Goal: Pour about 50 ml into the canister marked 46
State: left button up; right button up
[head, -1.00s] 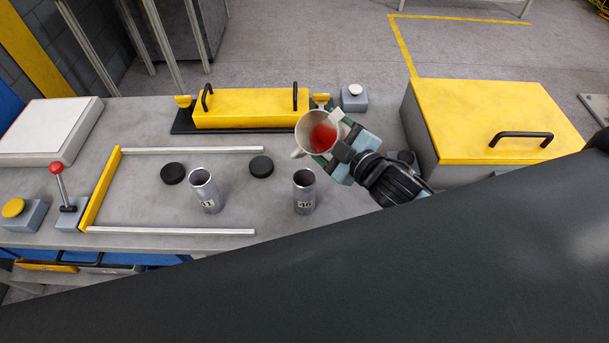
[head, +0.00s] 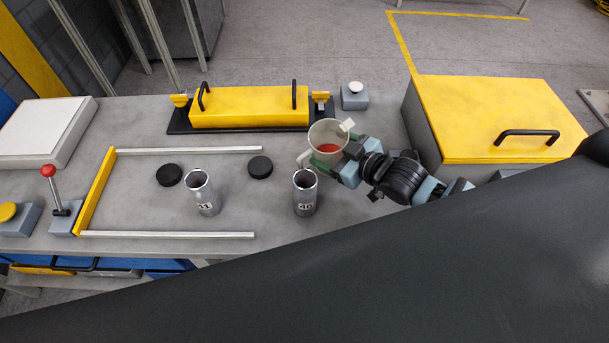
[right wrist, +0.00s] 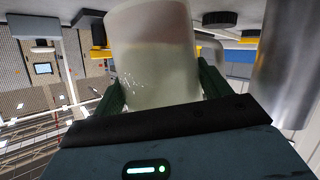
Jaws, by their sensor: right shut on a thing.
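The canister marked 46 (head: 305,193) stands upright and open on the bench. The canister marked 31 (head: 204,194) stands upright and open to its left; its label is small. My right gripper (head: 344,164) is shut on a pale beaker (head: 328,140) with red liquid (head: 328,150) low inside. The beaker is held above and just behind canister 46, apart from it. In the right wrist view the beaker (right wrist: 152,55) is between the fingers, with a metal cylinder (right wrist: 285,70) close on the right. No left gripper shows.
Two black lids (head: 169,175) lie beside the canisters. Metal rails (head: 170,235) and a yellow bar (head: 96,192) frame the left area. A yellow-topped fixture (head: 250,105) lies behind; a large yellow-lidded box (head: 500,120) stands right. A red-knobbed lever (head: 52,185) is left.

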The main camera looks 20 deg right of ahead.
jog(key=shift+w+d+f+m+g+y+b, duration=0.35)
jog(key=shift+f+m+g, duration=0.25)
jog(key=shift+m, duration=0.2)
jog(key=shift+r, duration=0.15)
